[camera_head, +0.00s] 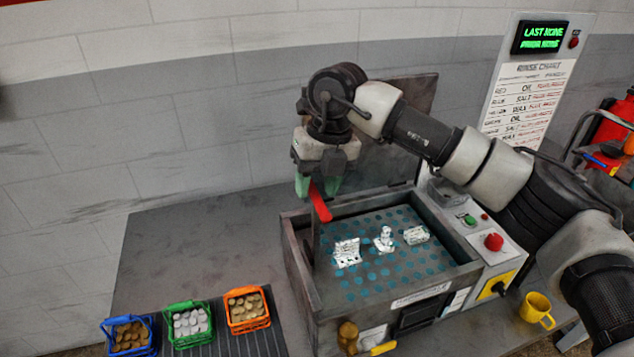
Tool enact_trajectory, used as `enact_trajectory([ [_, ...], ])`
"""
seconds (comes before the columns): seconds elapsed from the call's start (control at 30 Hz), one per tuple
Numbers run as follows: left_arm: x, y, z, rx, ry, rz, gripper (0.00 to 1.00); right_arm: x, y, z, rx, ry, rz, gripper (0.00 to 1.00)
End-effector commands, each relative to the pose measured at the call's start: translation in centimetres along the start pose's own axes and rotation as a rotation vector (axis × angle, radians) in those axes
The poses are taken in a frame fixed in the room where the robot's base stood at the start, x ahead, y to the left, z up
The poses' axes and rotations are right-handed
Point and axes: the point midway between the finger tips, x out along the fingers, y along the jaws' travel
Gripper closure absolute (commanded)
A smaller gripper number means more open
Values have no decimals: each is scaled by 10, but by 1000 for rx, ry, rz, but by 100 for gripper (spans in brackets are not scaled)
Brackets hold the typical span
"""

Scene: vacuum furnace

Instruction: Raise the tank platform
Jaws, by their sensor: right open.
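The tank (301,275) is an open grey metal box on the bench, with its lid (405,105) raised at the back. Its platform (375,275) is a grey plate with blue-green holes, seen inside the tank's walls; several small white parts, one of them a block (347,252), rest on it. A red handle (320,204) stands at the tank's left rear. My right gripper (318,187), with green fingers, is open and points down over the red handle. The handle's upper end lies between or just in front of the fingers; I cannot tell if they touch. My left gripper is not in view.
Blue (128,349), green (190,336) and orange (246,323) baskets of round pieces stand at the front left. A control panel with a red button (494,242) is right of the tank, near a yellow mug (537,309). The bench behind the baskets is clear.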

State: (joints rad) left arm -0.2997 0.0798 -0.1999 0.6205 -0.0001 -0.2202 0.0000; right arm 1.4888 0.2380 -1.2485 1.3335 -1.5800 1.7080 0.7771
Motion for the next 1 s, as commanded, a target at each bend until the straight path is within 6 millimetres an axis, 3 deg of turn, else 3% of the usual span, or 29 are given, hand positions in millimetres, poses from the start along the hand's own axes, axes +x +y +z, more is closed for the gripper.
enact_trajectory([
  [0.17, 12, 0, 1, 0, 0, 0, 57, -22, 0, 0, -1, -6, 1, 56],
  [0.53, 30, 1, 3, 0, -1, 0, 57, -92, 0, 0, 0, -6, 1, 56],
  [0.7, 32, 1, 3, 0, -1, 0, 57, -106, 0, 0, 0, -4, 1, 56],
  [1.0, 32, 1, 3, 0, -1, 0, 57, -107, 0, 0, -1, -3, 1, 56],
])
